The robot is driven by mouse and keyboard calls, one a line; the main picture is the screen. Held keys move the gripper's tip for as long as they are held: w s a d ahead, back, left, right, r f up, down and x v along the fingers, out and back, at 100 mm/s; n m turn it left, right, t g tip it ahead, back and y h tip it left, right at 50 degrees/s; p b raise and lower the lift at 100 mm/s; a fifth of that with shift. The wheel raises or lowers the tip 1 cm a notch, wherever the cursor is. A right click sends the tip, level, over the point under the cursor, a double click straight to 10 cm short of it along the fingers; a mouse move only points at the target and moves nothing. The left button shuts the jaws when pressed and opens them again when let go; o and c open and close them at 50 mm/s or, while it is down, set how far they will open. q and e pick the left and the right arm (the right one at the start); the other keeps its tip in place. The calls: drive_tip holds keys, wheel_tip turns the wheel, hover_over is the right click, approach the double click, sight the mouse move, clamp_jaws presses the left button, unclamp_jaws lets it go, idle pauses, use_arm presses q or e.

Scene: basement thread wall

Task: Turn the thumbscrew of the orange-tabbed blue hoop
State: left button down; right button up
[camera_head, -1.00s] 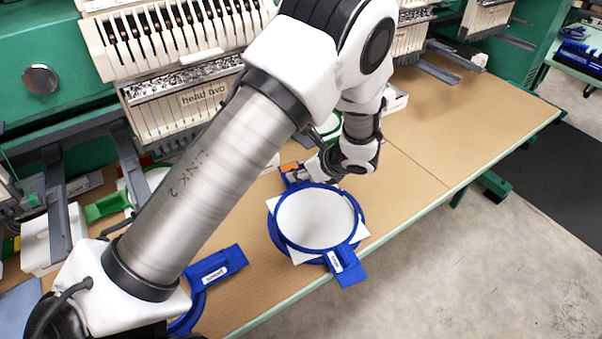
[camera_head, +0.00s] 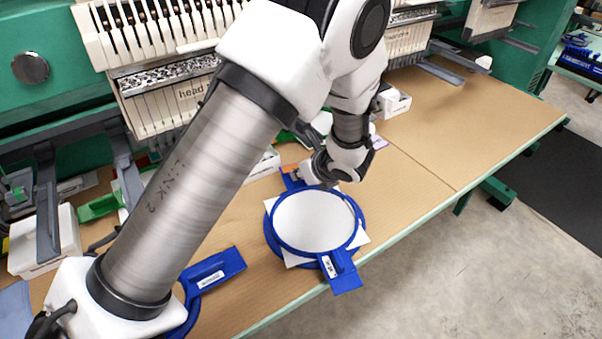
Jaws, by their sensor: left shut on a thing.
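The orange-tabbed blue hoop (camera_head: 354,244) lies on the tan table with white fabric (camera_head: 312,222) stretched inside it. Its orange tab (camera_head: 289,168) shows at the far left side, and a blue arm with a white label (camera_head: 338,272) points toward the front edge. My left gripper (camera_head: 303,174) is at the hoop's far edge beside the orange tab. It is shut on the small thumbscrew there, which the fingers mostly hide. My right gripper is not in view.
Another blue hoop (camera_head: 218,268) with a labelled arm lies at the lower left, partly behind my left arm. Embroidery machine heads (camera_head: 165,100) stand along the back. White boxes (camera_head: 393,102) sit near them. The table's right part (camera_head: 470,120) is clear.

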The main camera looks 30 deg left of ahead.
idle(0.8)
use_arm(q)
drive_tip(key=c, duration=1.2)
unclamp_jaws()
